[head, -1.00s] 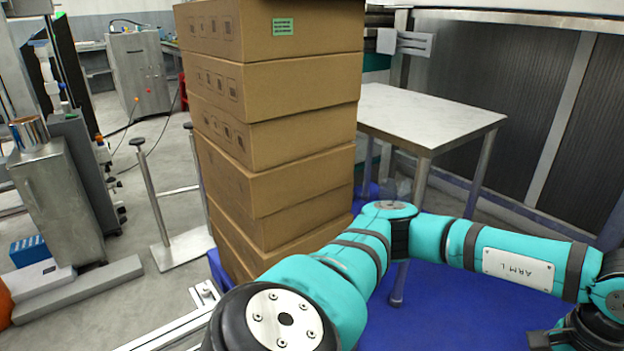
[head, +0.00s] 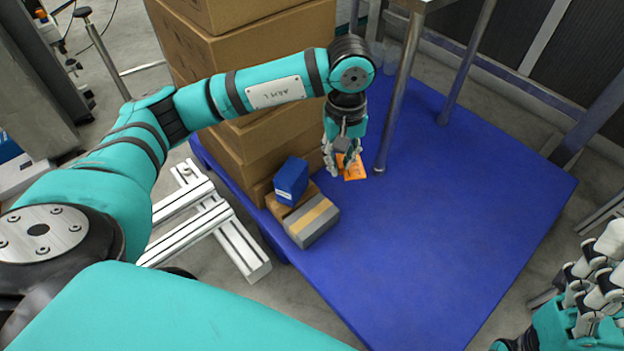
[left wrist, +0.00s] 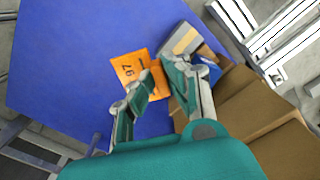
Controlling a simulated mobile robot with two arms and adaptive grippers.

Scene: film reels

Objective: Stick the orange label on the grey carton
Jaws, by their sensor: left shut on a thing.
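The grey carton (head: 318,229) lies on the blue platform in front of the stack of boxes, with a tan strip along its top. It also shows in the left wrist view (left wrist: 172,44). My left gripper (head: 343,165) is shut on the orange label (head: 355,171), to the right of and beyond the carton. In the left wrist view the label (left wrist: 126,68), with dark print, shows by the fingertips (left wrist: 158,80), apart from the carton. My right gripper (head: 592,275) is at the lower right edge, away from the carton; its finger opening is unclear.
A small blue box (head: 291,180) sits on a brown box (head: 277,207) against the grey carton. Tall stacked brown cartons (head: 265,60) stand behind. A metal table leg (head: 398,100) rises just right of my left gripper. The blue platform (head: 440,220) is clear to the right.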

